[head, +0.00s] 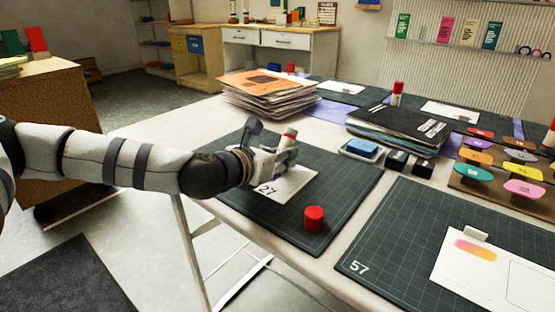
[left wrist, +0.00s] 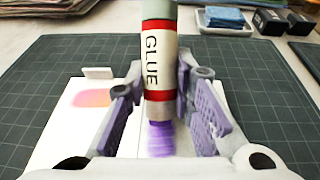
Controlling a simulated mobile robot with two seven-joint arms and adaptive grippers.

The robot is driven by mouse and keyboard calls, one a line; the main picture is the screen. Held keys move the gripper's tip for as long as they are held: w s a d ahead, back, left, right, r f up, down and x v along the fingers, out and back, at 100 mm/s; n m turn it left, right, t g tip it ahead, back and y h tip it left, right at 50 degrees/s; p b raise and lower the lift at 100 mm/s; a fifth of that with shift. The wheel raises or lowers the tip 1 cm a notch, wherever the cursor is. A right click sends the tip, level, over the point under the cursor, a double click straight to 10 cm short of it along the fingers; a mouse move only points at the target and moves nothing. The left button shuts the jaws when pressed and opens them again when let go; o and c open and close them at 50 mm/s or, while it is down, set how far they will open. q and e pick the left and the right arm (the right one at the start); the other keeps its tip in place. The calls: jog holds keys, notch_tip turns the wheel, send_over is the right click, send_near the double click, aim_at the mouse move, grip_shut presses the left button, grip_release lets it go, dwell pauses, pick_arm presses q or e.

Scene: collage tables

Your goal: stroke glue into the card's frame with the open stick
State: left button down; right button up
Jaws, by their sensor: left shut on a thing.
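My left gripper (head: 276,162) is shut on the glue stick (head: 289,136), over the white card (head: 294,188) on the nearer left cutting mat. In the left wrist view the glue stick (left wrist: 160,75) stands upright, open end down, between the purple finger pads of the gripper (left wrist: 163,110). A streaky purple patch (left wrist: 160,142) shows at its lower end, over the card (left wrist: 62,135). I cannot tell whether the tip touches the card. The frame's outline is mostly hidden by the gripper. The red cap (head: 314,218) stands apart on the mat. My right gripper is out of view.
A paper stack (head: 266,95) stands behind the mat. A dark folder pile (head: 400,130), a blue pad in a tray (head: 362,149) and dark blocks (head: 397,160) lie to the right. Another mat (head: 395,240) holds a card with a printed frame (head: 485,270).

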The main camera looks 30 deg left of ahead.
aim_at(306, 169)
pick_arm(q)
jog(key=shift+w+d+b, duration=0.1)
jog(key=shift+w+b, duration=0.3)
jog(key=shift+w, duration=1.35)
jog(key=shift+s+d+f+b, duration=0.1)
jog(key=shift+d+b, duration=0.05)
jog(key=shift+d, duration=0.45)
jog(key=shift+s+d+f+b, duration=0.1)
jog(key=shift+d+b, duration=0.05)
jog(key=shift+d, duration=0.45)
jog(key=shift+f+p+v, duration=0.15)
jog(key=shift+p+v, duration=0.05)
jog(key=shift+v, duration=0.55)
jog(key=shift+f+p+v, duration=0.1)
jog(key=shift+p+v, duration=0.1)
jog(key=shift+v, duration=0.6)
jog(key=shift+s+a+f, duration=0.1)
jog(key=shift+s+a, duration=0.05)
jog(key=shift+s, duration=0.65)
jog(key=shift+s+a+f, duration=0.1)
jog(key=shift+s+a, duration=0.05)
jog(key=shift+s, duration=0.7)
jog(key=shift+d, duration=1.2)
jog(key=shift+w+r+b, duration=0.1)
jog(key=shift+w+b, duration=0.5)
jog(key=shift+w, duration=2.6)
jog(key=shift+r, duration=0.1)
